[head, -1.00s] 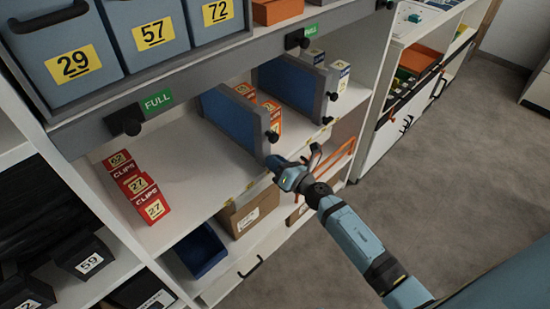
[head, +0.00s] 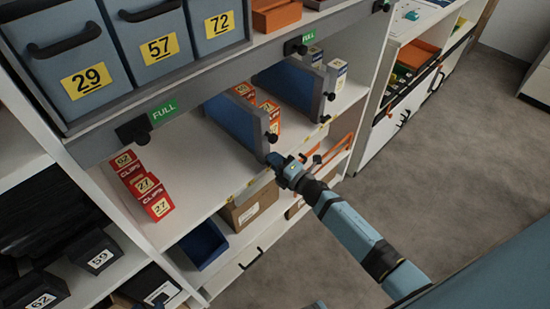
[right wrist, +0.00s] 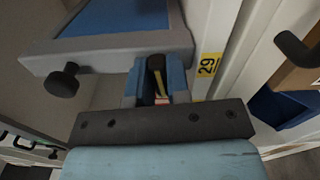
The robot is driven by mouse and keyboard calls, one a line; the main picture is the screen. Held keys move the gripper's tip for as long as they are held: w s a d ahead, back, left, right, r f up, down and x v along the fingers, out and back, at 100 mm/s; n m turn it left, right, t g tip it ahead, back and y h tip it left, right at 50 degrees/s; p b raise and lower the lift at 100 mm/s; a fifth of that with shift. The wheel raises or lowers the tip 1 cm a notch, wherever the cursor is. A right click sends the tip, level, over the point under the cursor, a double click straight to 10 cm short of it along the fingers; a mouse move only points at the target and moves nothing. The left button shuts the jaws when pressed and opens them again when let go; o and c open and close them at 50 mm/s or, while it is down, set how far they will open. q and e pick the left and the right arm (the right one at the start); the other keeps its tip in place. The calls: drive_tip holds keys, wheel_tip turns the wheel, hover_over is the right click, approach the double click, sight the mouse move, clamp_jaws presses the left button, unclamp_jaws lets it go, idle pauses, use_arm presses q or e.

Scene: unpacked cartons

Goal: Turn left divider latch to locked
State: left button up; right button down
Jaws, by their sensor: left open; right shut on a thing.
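The left divider (head: 235,125) is a blue panel in a grey frame, upright on the white middle shelf. A black knob (head: 271,138) sticks out of its front edge; it also shows in the right wrist view (right wrist: 63,80). My right gripper (head: 278,163) is at the divider's lower front corner, by the shelf edge. In the right wrist view its blue fingers (right wrist: 157,88) are shut on a dark latch (right wrist: 157,64) just below the grey frame. The fingers cover much of the latch, and I cannot read its setting. My left gripper is not in view.
A second divider (head: 290,82) stands to the right. Red clip boxes (head: 143,184) sit at the shelf's left. Grey bins (head: 87,78) stand above a grey rail with a green FULL sign (head: 163,111). A cardboard box (head: 250,205) and blue bin (head: 203,243) are below. Floor at right is clear.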

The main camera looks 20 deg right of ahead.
drive_tip(key=shift+m, duration=0.6)
drive_tip(key=shift+p, duration=0.3)
drive_tip(key=c, duration=1.1)
unclamp_jaws()
drive_tip(key=v, duration=1.4)
drive_tip(key=shift+w, duration=0.1)
